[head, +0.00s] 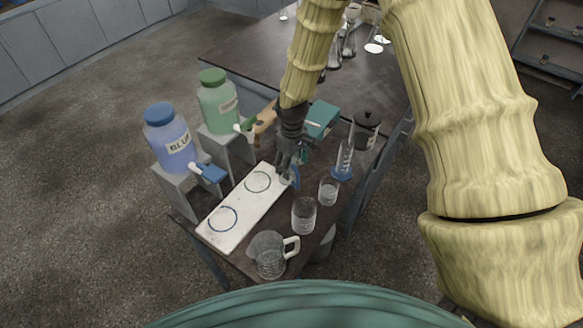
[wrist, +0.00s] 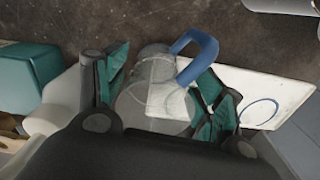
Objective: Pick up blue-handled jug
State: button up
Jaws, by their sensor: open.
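The blue-handled jug (wrist: 157,95) is clear, with a curved blue handle (wrist: 200,55) pointing away to the upper right in the wrist view. My gripper (wrist: 165,92) is open, with one green-padded finger on each side of the jug's body. I cannot tell whether either pad touches it. In the head view my gripper (head: 287,165) points down at the far end of the white board; the blue handle (head: 295,177) shows beside it, and the gripper hides most of the jug.
The white board (head: 240,204) has two drawn rings. A white-handled jug (head: 268,256), a beaker (head: 304,215), a smaller beaker (head: 328,191) and a blue-based cylinder (head: 344,160) stand nearby. A blue bottle (head: 168,135) and a green bottle (head: 218,105) stand on raised stands at left.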

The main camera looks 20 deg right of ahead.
jog(key=f, duration=0.2)
jog(key=shift+w+a+f, duration=0.1)
jog(key=shift+w+f, duration=0.2)
jog(key=shift+w, duration=0.1)
jog(key=shift+s, duration=0.25)
jog(key=shift+w, duration=0.15)
jog(key=c, duration=0.8)
jog(key=shift+r, duration=0.1)
jog(key=shift+c, duration=0.2)
